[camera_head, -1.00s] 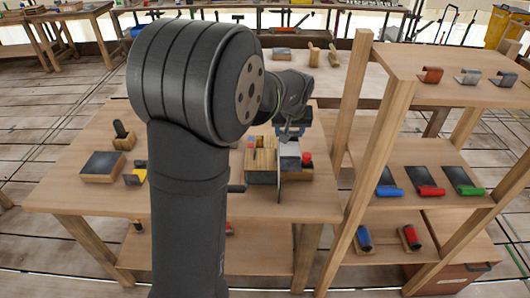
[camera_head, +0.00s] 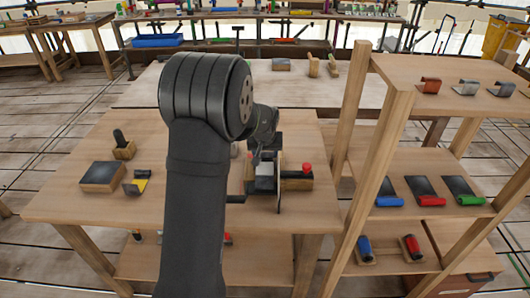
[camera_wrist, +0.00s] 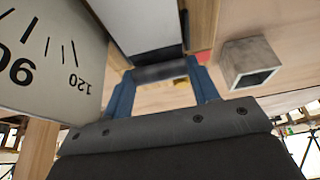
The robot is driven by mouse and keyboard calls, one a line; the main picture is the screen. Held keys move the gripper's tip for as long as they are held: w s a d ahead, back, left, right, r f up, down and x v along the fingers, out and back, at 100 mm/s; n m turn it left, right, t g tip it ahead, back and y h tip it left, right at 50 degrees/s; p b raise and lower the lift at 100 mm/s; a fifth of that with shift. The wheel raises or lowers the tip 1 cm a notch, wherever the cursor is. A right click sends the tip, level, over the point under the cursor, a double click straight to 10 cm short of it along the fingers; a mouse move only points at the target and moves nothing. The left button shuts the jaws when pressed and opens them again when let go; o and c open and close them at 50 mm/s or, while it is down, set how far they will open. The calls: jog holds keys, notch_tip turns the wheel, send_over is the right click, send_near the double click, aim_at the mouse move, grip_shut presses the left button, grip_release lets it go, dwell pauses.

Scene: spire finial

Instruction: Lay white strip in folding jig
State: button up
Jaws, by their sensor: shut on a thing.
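The white strip (camera_head: 264,184) shows below my gripper (camera_head: 264,160) in the head view, at the folding jig on the table. In the wrist view the pale strip (camera_wrist: 142,25) runs away from my gripper (camera_wrist: 160,78), whose blue fingers flank its dark near end. My gripper is shut on the strip. The jig's round dial (camera_head: 280,180) stands edge-on just right of the strip; its number face (camera_wrist: 50,60) fills the left of the wrist view. My arm hides much of the jig, and I cannot tell whether the strip touches its bed.
A red-knobbed wooden block (camera_head: 297,181) is right of the dial. A square metal tube (camera_wrist: 250,65) is near my gripper in the wrist view. A wooden shelf rack (camera_head: 395,130) rises to the right.

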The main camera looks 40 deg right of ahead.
jog(key=shift+f, duration=0.5)
jog(key=o, duration=1)
jog(key=shift+o, duration=0.6)
jog(key=shift+r, duration=0.45)
jog(key=v, duration=1.2)
jog(key=shift+r, duration=0.15)
send_near(265, 168)
jog(key=w+d+f, duration=0.6)
jog(key=shift+f, duration=0.7)
jog(key=shift+r, duration=0.45)
